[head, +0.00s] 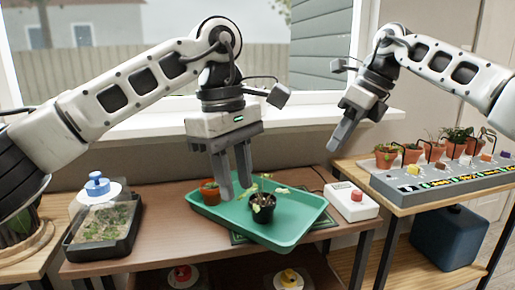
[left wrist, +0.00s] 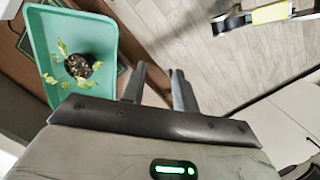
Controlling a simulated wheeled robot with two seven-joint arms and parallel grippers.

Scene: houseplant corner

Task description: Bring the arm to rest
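My left gripper (head: 236,188) hangs fingers down above the green tray (head: 290,235), to the left of and above the small dark pot with a seedling (head: 263,208). Its two fingers stand apart with nothing between them; they also show apart in the left wrist view (left wrist: 157,78). The pot with its pale leaves (left wrist: 78,66) stands in the tray there, clear of the fingers. My right gripper (head: 342,140) is in the air at the right, pointing down and left, with nothing visible in it. Its fingers overlap in the picture, so its opening is unclear.
A terracotta pot (head: 209,192) stands at the tray's left. A white box with a red button (head: 351,201) is right of the tray. A black seedling tray (head: 103,232) is at the left. A grey rack (head: 440,178) with several potted plants stands on the right table.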

